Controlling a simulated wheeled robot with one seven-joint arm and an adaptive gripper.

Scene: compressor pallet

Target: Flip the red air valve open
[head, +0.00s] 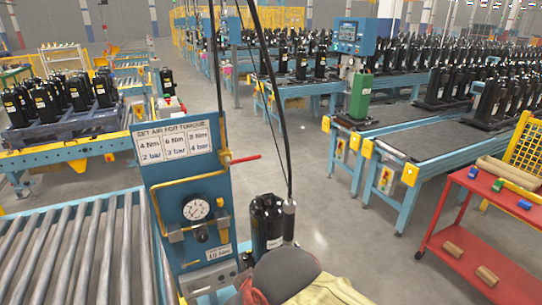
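The red air valve lever (246,159) sticks out to the right of the blue panel (160,185), nearly level and tilted slightly up at its free end. It joins a brass valve body (226,159) at the panel's right edge, across an upright line. A brass-coloured pipe (156,212) runs below on the panel. A round white pressure gauge (196,209) sits on the lower panel; its reading is too small to tell. My gripper cannot be made out in the head view, and nothing is seen touching the lever.
A dark hose (213,60) and cables hang close to the valve. A black compressor (267,222) and a hanging tool (289,218) stand to its lower right. A dark rounded shape (285,270) fills the bottom middle. A roller conveyor (70,255) lies left; a red cart (485,225) stands right.

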